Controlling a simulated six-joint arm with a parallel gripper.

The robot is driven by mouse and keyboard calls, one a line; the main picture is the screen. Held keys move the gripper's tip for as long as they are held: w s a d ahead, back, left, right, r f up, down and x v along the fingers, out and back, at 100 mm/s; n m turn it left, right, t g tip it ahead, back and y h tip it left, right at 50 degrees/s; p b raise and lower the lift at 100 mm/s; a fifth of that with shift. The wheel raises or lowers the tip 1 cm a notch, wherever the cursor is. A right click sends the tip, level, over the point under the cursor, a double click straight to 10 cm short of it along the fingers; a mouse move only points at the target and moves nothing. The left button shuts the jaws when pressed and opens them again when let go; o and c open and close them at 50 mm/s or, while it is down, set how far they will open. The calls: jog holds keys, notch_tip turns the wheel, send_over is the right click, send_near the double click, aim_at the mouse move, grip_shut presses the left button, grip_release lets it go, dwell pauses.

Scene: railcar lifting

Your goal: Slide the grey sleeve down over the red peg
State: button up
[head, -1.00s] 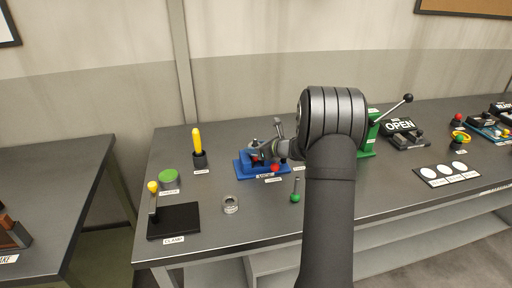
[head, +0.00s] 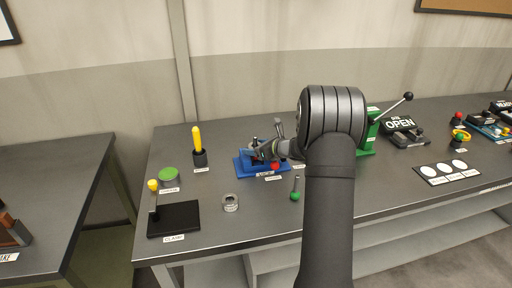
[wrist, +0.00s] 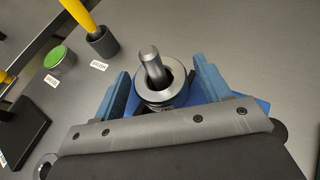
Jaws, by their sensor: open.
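My gripper (wrist: 160,88) has blue fingers that stand apart on both sides of a grey ring-shaped sleeve (wrist: 177,96). A grey metal pin stands up through the sleeve's opening, leaning in the wrist view. The sleeve is over a blue base (wrist: 258,104), partly hidden by my gripper. I cannot tell whether the fingers touch the sleeve. In the head view my gripper (head: 262,151) is low over the blue base (head: 245,169). A small red part (head: 275,166) shows at the base's front; I cannot tell whether it is the red peg.
A loose grey ring (head: 231,203) lies on the bench in front. A yellow handle in a dark holder (head: 199,158), a green-topped can (head: 169,177) and a black clamp plate (head: 174,220) are left. A green lever stand (head: 368,140) is right.

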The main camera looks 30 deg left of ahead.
jog(key=v, duration=1.7)
jog(key=shift+d, duration=0.2)
jog(key=shift+a, duration=0.15)
jog(key=x, duration=1.7)
jog(key=shift+a, duration=0.1)
